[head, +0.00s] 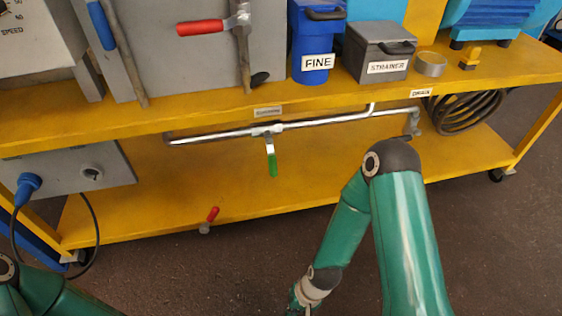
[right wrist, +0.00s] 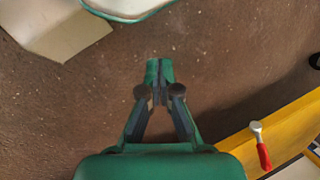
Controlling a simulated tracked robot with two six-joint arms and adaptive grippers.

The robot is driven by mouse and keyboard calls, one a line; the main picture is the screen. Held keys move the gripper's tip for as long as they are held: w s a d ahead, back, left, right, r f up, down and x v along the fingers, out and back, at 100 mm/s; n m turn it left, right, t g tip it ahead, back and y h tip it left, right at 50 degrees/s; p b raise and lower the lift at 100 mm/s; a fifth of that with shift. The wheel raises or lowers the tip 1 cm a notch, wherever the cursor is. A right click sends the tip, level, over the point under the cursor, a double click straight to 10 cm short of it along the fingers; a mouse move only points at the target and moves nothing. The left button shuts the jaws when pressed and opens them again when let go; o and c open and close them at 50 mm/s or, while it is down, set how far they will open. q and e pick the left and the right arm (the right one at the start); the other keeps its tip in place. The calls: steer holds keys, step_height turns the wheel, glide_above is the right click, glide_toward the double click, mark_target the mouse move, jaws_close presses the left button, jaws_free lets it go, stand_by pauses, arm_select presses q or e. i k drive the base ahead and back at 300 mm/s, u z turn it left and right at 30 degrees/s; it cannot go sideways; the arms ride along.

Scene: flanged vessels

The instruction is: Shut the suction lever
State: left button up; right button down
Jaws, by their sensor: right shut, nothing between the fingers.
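A lever with a green handle (head: 271,160) hangs down from a valve on the grey pipe (head: 330,121) under the upper shelf. A small label (head: 268,112) sits just above it, too blurred to read surely; I take this as the suction lever. My right gripper (right wrist: 160,90) is shut and empty over the floor in the right wrist view. In the head view its wrist reaches the bottom edge, well below and apart from the lever, with the fingers mostly cut off. My left gripper is out of view; only part of my left arm shows at lower left.
A red-handled lever (head: 212,215) stands at the lower shelf's front edge; one also shows in the right wrist view (right wrist: 263,150). Above are another red lever (head: 203,27), a blue FINE bin (head: 314,42) and a STRAINER box (head: 378,50). A coiled hose (head: 465,112) lies at right.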

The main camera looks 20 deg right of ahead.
mark_target(272, 157)
steer(key=z, duration=3.3)
steer(key=i, duration=0.1)
steer(key=u, duration=4.45)
steer(key=k, duration=1)
steer(key=z, duration=0.9)
steer(key=i, duration=1)
steer(key=u, duration=0.05)
